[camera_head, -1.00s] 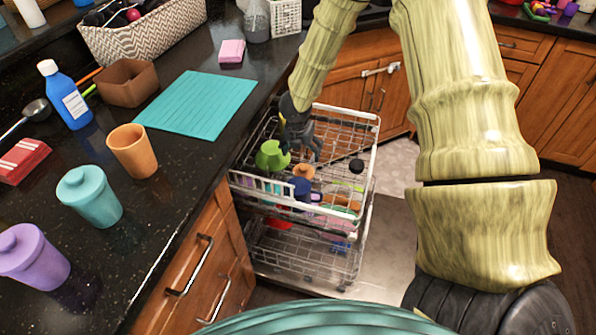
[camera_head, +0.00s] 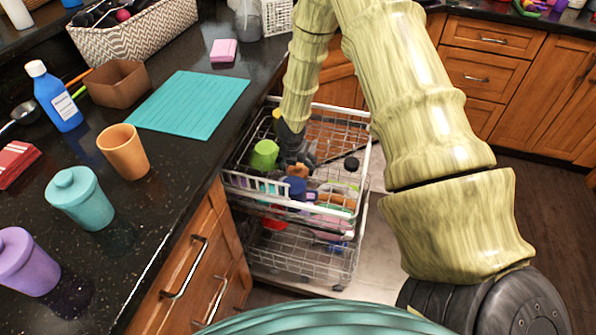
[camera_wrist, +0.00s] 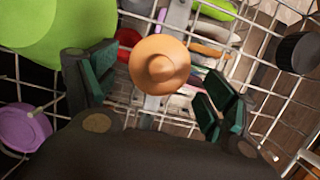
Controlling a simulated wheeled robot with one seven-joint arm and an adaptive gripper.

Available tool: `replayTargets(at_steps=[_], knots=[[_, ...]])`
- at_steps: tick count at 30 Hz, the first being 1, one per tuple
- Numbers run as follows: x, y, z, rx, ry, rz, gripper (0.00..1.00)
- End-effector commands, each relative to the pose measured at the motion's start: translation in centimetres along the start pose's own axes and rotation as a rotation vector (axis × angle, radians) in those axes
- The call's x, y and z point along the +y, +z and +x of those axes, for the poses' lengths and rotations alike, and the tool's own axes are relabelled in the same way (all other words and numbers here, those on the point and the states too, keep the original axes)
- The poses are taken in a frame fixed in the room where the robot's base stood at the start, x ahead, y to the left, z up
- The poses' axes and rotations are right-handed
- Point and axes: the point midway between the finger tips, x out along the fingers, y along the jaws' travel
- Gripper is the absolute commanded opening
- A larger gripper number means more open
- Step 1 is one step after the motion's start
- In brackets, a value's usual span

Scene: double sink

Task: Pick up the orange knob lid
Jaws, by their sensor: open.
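The orange knob lid (camera_wrist: 160,66) shows in the wrist view, knob toward the camera, between and a little beyond the two green-padded fingers of my gripper (camera_wrist: 157,95). My gripper is open, and no finger visibly touches the lid. In the head view my gripper (camera_head: 296,165) is low in the upper rack of the dishwasher (camera_head: 345,118). There it hides most of the lid, and only a small orange-brown patch shows beside the fingers.
A green cup (camera_head: 264,154) stands close left of my gripper, with a blue item (camera_head: 297,188) in front. A black round piece (camera_wrist: 297,52) and a purple lid (camera_wrist: 24,127) flank the fingers. Rack wires surround them. The counter (camera_head: 150,215) edge runs along the left.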

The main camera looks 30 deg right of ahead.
Motion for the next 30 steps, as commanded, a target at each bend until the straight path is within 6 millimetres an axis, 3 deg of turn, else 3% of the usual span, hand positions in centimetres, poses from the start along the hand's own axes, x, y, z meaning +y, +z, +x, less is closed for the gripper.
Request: replayTargets(at_steps=[5, 13, 19, 30], knots=[[-0.01, 0.09, 1.28, -0.001, 0.000, 0.001, 0.84], [0.00, 0.10, 1.41, -0.001, 0.000, 0.001, 0.84], [-0.01, 0.10, 1.40, -0.001, 0.000, 0.001, 0.49], [-0.06, 0.07, 1.46, -0.001, -0.001, 0.001, 0.44]])
